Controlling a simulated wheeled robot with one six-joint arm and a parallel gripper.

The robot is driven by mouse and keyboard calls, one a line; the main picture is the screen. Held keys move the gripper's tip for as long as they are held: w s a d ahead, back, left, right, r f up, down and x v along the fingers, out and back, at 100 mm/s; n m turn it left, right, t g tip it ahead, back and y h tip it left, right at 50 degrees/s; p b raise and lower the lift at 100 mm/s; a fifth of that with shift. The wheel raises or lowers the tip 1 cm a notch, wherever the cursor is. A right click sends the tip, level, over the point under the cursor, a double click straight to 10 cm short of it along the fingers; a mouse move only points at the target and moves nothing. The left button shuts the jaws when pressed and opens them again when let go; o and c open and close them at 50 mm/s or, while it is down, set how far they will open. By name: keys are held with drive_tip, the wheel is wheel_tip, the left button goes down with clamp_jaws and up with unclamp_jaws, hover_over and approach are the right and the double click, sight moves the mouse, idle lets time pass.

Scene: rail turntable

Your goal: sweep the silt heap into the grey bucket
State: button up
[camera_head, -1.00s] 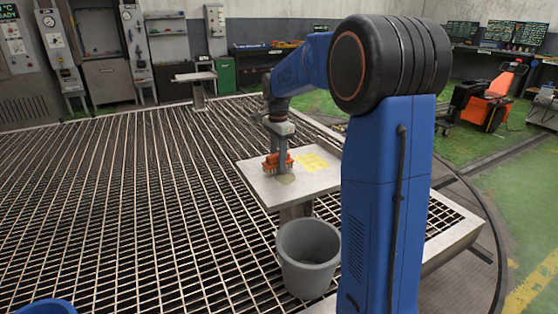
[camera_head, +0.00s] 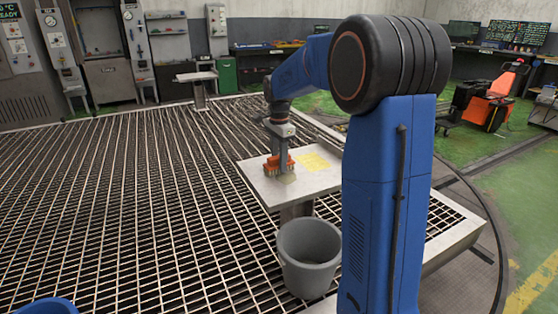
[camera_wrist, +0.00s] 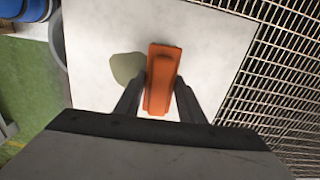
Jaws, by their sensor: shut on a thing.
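My gripper (camera_head: 284,158) is shut on an orange brush (camera_head: 271,168), bristles down on a pale table top (camera_head: 268,193). In the wrist view the orange brush (camera_wrist: 161,80) sits between the two fingers. The silt heap (camera_wrist: 126,67), a flat grey-green patch, lies just left of the brush there. In the head view the silt heap (camera_head: 288,178) shows partly, at the foot of the gripper and right of the brush. The grey bucket (camera_head: 309,262) stands on the grating below the table's near edge. Its inside looks empty from here.
A blue bucket (camera_head: 47,306) is cut off at the lower left. A small stand (camera_head: 196,78) and a green cabinet (camera_head: 226,76) are farther back. The grating at left is clear.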

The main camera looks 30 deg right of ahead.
drive_tip(key=shift+f, duration=0.2)
drive_tip(key=shift+s, duration=0.1)
drive_tip(key=shift+s+d+r, duration=0.1)
drive_tip(key=shift+s+d, duration=0.05)
drive_tip(key=shift+s, duration=2)
drive_tip(key=shift+s+d, duration=0.15)
drive_tip(key=shift+s, duration=3.15)
drive_tip(key=shift+r, duration=0.85)
drive_tip(key=shift+w, duration=0.1)
